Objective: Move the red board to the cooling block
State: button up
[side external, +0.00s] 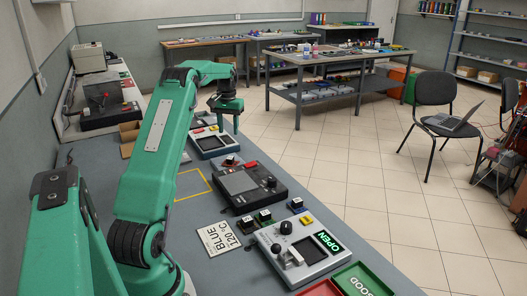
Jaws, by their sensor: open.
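My gripper (226,121) hangs from the green arm above the back part of the bench, its fingers pointing down and apart with nothing visible between them. A small dark piece with a red top (231,160) sits below it on the bench, between a white device and a dark device; it may be the red board, but it is too small to be sure. Small boards with green edges and dark tops (246,223) stand in front of the dark device. I cannot tell which thing is the cooling block.
A dark device with a grey screen (240,183) and a white device with a lit OPEN display (303,251) stand on the bench. A white device (209,144) is near my gripper.

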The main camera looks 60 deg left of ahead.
dwell(0.5)
jog(key=d+r+m+t, duration=0.1)
jog(key=d+r, duration=0.3)
jog(key=d, duration=0.5)
jog(key=w+d+r+m+t+y, duration=0.1)
jog(key=d+r+m, duration=0.1)
jog(key=d+r, duration=0.45)
jog(key=d+r+m, duration=0.1)
jog(key=d+r, duration=0.2)
jog(key=d, duration=0.8)
jog(key=s+d+f+m+t, duration=0.1)
jog(key=s+d+f+m, duration=0.1)
jog(key=s+d, duration=0.6)
jog(key=s+d+f+m+t+h, duration=0.1)
jog(key=s+d+f+m+t, duration=0.1)
jog(key=s+d, duration=0.6)
jog(key=shift+s+d+m+t, duration=0.3)
jog(key=shift+d+m, duration=0.2)
jog(key=shift+d, duration=1.5)
